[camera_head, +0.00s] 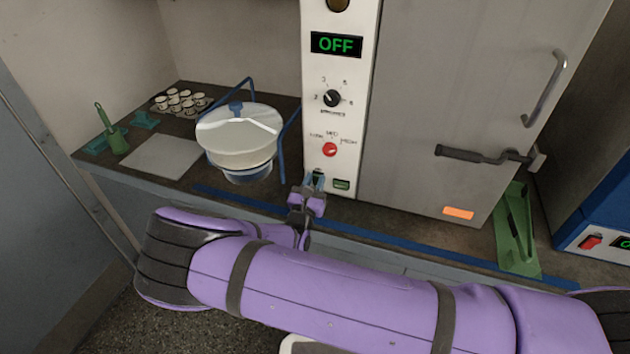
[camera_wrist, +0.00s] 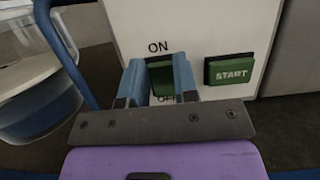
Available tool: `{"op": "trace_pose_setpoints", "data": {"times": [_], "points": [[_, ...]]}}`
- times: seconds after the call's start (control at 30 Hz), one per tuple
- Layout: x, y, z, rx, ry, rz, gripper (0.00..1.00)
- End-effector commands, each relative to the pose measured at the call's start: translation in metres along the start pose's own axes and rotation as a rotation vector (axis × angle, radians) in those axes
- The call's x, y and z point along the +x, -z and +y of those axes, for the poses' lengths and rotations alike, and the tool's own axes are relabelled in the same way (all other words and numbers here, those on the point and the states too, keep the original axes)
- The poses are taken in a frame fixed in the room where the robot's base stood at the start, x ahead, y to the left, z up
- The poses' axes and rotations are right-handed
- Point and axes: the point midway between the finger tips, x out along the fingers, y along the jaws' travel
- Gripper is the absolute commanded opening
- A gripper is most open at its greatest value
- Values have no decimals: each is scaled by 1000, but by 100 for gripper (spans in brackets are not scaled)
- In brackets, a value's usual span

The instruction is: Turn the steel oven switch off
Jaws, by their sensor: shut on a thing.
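The steel oven (camera_head: 440,100) stands at the back right with its door shut. The display (camera_head: 336,43) on its white panel reads OFF in green. The green oven switch (camera_head: 318,176) is low on that panel, and in the wrist view the switch (camera_wrist: 162,77) has ON printed above and a partly hidden label below. My gripper (camera_head: 314,182) is at the panel. In the wrist view, my gripper's two blue fingers (camera_wrist: 160,78) are on either side of the switch. The fingers cover parts of the switch, so its exact tilt is unclear.
A green START button (camera_wrist: 232,70) is right of the switch. A red knob (camera_head: 330,149) and black dial (camera_head: 332,98) are above. A white sieve vessel (camera_head: 238,135) with a blue frame stands left. A green tray (camera_head: 516,235) lies right.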

Motion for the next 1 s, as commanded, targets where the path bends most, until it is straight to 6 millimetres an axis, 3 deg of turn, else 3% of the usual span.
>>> {"op": "trace_pose_setpoints", "data": {"times": [0.17,0.2,0.3,0.67,1.0], "points": [[-1,0,0,0,-1,2,4],[-1,0,0,0,-1,2,34],[0,0,0,0,-1,2,53],[-6,0,0,0,-1,3,53],[-64,0,1,0,-3,4,53]]}}
